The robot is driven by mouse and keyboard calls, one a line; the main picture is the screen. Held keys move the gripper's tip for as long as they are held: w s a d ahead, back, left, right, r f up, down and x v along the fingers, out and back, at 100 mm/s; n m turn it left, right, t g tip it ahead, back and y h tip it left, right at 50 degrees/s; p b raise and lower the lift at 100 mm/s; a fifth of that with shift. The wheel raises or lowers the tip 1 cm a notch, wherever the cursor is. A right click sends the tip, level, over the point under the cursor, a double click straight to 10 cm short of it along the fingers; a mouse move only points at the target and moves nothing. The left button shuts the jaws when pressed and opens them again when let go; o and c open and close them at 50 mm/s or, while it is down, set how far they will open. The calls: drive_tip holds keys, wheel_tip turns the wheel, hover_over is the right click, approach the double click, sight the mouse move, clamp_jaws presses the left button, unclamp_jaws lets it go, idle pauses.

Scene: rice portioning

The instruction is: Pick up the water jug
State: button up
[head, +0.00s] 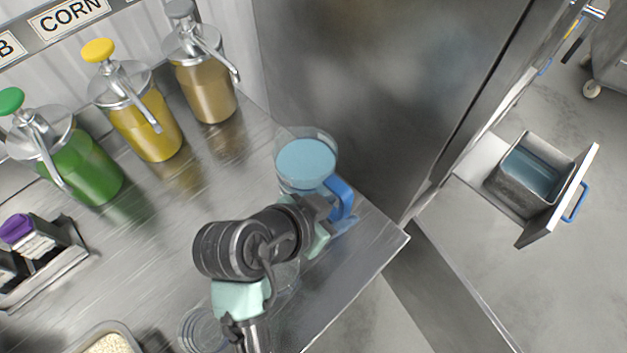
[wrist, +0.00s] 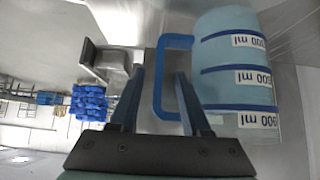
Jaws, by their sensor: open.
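The water jug (head: 306,163) is clear with light blue water and a blue handle (head: 341,198). It stands upright on the steel counter near its right corner. In the wrist view the jug (wrist: 235,65) fills the right side, with blue bands and volume labels. My gripper (wrist: 160,72) is open, and the upright bar of the handle (wrist: 158,85) appears between its two fingers. The right finger overlaps the gap between handle and jug body. In the head view my gripper (head: 325,215) is at the handle side of the jug, and my arm partly hides the jug's lower part.
Pump bottles, green (head: 85,165), yellow (head: 148,128) and brown (head: 205,90), stand at the back left of the counter (head: 180,235). Clear round containers (head: 203,330) are near my arm. A tall steel cabinet (head: 370,80) stands behind the jug. An open drawer (head: 557,195) is at right.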

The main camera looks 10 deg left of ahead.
drive_tip(key=x, duration=0.5)
drive_tip(key=shift+w+d+r+p, duration=0.2)
drive_tip(key=shift+d+p, duration=0.1)
drive_tip(key=shift+p, duration=0.05)
clamp_jaws()
idle(1.0)
drive_tip(key=shift+w+r, duration=0.1)
drive_tip(key=shift+r, duration=0.1)
